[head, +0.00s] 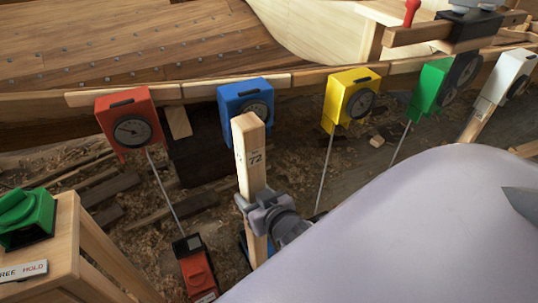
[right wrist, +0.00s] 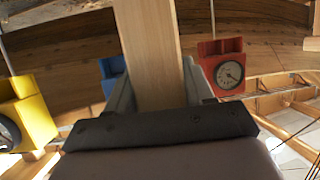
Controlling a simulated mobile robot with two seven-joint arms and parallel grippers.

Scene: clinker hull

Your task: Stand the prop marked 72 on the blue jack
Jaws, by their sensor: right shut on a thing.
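The prop marked 72 (head: 252,158) is a pale wooden post, upright or nearly so, with its top in front of the blue gauge box (head: 235,92). My right gripper (head: 262,205) is shut around its lower part. In the right wrist view the prop (right wrist: 149,45) runs up between the fingers of the gripper (right wrist: 155,92). Small blue patches of what looks like the blue jack (head: 243,240) show behind the prop's lower end. The jack is mostly hidden, and I cannot tell whether the prop's foot touches it. My left gripper is not in view.
A red jack (head: 197,272) stands close left. Red (head: 125,124), yellow (head: 351,93), green (head: 428,88) and white (head: 506,75) gauge boxes line the hull, several with thin rods below. My arm hides the lower right.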

